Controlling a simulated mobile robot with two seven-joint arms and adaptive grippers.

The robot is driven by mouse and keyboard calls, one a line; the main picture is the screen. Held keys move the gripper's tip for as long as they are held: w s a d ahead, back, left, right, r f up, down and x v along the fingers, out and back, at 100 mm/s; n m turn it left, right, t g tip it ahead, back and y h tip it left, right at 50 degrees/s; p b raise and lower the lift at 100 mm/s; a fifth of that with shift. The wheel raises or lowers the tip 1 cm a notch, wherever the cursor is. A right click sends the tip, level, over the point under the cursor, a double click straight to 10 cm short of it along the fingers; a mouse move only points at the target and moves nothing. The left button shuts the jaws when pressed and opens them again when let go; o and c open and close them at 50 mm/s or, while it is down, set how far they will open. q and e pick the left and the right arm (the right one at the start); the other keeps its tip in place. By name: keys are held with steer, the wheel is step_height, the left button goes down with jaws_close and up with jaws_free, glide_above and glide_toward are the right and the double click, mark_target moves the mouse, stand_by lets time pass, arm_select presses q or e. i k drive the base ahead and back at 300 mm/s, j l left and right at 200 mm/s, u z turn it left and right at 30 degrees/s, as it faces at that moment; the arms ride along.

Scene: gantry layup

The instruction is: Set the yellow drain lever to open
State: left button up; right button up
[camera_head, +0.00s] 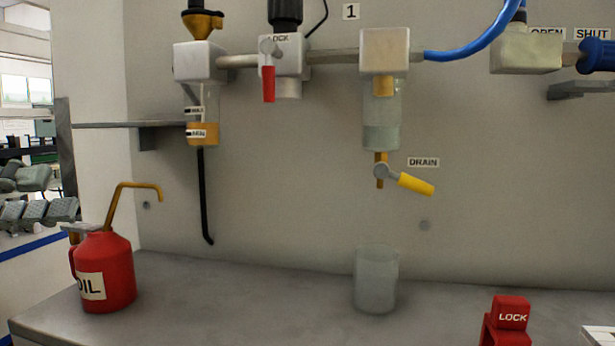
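The yellow drain lever (416,184) sits on a brass drain fitting under the clear bowl (381,125) of the middle unit on the wall. Its grey pivot is at the left, and its yellow grip points to the right and slightly down, across the line of the vertical outlet. A DRAIN label (423,162) is just above the grip. A clear cup (376,280) stands on the bench below the drain. I cannot make out either of my grippers in this view, and nothing touches the lever.
A red oil can (105,272) with a brass spout stands at the left of the grey bench (250,300). A red LOCK piece (511,315) is at the front right. A red lever (268,83) and a blue hose (470,45) are higher up. Space around the lever is clear.

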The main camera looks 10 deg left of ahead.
mark_target(382, 170)
steer(key=i+l, duration=0.1)
steer(key=l, duration=0.4)
steer(key=i+l, duration=0.1)
steer(key=l, duration=0.35)
steer(key=i+l, duration=0.1)
steer(key=l, duration=0.4)
